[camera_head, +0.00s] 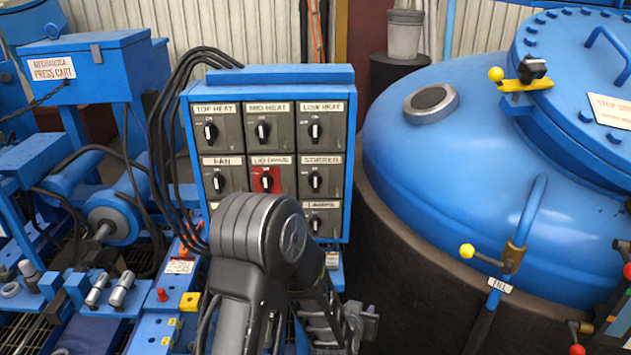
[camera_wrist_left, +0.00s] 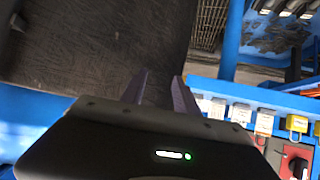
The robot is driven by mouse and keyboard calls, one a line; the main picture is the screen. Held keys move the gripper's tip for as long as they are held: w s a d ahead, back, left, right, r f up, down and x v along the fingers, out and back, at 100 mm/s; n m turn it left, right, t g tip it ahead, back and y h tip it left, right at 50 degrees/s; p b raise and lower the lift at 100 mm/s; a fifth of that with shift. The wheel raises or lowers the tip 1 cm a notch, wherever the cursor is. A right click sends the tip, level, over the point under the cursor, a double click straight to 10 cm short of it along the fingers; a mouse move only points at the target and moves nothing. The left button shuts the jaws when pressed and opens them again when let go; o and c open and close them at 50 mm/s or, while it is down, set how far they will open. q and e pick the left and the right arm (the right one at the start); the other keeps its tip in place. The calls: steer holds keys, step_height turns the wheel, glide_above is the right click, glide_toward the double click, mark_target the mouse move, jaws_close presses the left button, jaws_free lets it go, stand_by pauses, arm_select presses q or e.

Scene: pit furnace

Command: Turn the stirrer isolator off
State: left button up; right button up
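The stirrer isolator (camera_head: 315,180) is a black rotary knob on a grey plate in the middle row, right column, of the blue switch panel (camera_head: 265,75). Its handle stands about upright. My arm rises in front of the panel's lower part and hides some lower switches. My left gripper (camera_head: 366,318) shows partly at the lower right of that arm, below the panel and apart from the stirrer knob. In the left wrist view its two purple-grey fingers (camera_wrist_left: 158,82) are apart with nothing between them. My right gripper is not in view.
The red-plated lid drive switch (camera_head: 266,180) is just left of the stirrer, with the low heat switch (camera_head: 315,130) above. The large blue vessel (camera_head: 450,170) stands close on the right. Black cables (camera_head: 165,130) hang along the panel's left side.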

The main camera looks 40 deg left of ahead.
arm_select(q)
steer(key=w+a+r+n+t+y, duration=0.1)
steer(key=w+a+r+y, duration=0.1)
steer(key=a+r, duration=0.45)
steer(key=w+a+r+n+t+y, duration=0.1)
steer(key=w+a+r+t+y, duration=0.15)
steer(key=r, duration=0.65)
steer(key=n+y+p, duration=0.1)
steer(key=n+y, duration=0.1)
steer(key=y, duration=0.2)
glide_toward(315, 184)
steer(key=x, duration=0.2)
steer(key=shift+s+r+h, duration=0.15)
steer(key=shift+h, duration=0.1)
steer(key=shift+p+x, duration=0.75)
steer(key=shift+x, duration=3.15)
steer(key=shift+c, duration=0.3)
jaws_close()
